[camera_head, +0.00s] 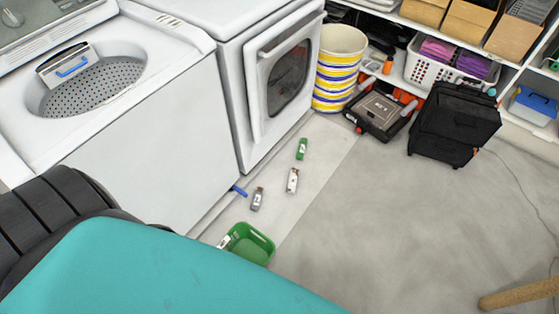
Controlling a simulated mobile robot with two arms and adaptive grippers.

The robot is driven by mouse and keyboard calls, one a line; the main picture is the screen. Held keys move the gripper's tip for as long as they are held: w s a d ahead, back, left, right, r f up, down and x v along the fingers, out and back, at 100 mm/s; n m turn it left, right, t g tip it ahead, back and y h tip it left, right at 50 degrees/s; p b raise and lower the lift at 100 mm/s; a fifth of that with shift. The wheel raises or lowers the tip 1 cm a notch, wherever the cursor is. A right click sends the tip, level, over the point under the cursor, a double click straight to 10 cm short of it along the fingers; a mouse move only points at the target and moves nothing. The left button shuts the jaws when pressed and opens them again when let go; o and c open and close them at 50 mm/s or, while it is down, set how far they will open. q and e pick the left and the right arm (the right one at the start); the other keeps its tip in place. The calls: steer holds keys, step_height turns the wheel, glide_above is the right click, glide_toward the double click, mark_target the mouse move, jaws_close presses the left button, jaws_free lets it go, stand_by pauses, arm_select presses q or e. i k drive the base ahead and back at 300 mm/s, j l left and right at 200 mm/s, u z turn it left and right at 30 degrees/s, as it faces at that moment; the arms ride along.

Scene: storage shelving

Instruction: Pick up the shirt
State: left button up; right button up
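I cannot make out a thing that is clearly a shirt. Folded pink cloth (437,50) and folded purple cloth (474,66) sit in a white perforated basket (431,75) on the lower shelf at the upper right. I cannot tell whether either cloth is a shirt. Neither of my grippers shows in the head view.
A top-loading washer (150,130) and a front-loading machine (240,40) line the left. A teal surface (150,270) fills the lower left. Small bottles and a green basket (262,240) lie on the floor. A black case (455,120) stands by the shelves. Floor at right is mostly clear.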

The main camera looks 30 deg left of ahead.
mark_target(292, 182)
steer(key=l+u, duration=0.15)
steer(key=u, duration=0.25)
steer(key=l+u, duration=0.1)
steer(key=u, duration=0.3)
steer(key=i+l+u, duration=0.15)
steer(key=i, duration=0.3)
steer(key=k, duration=0.55)
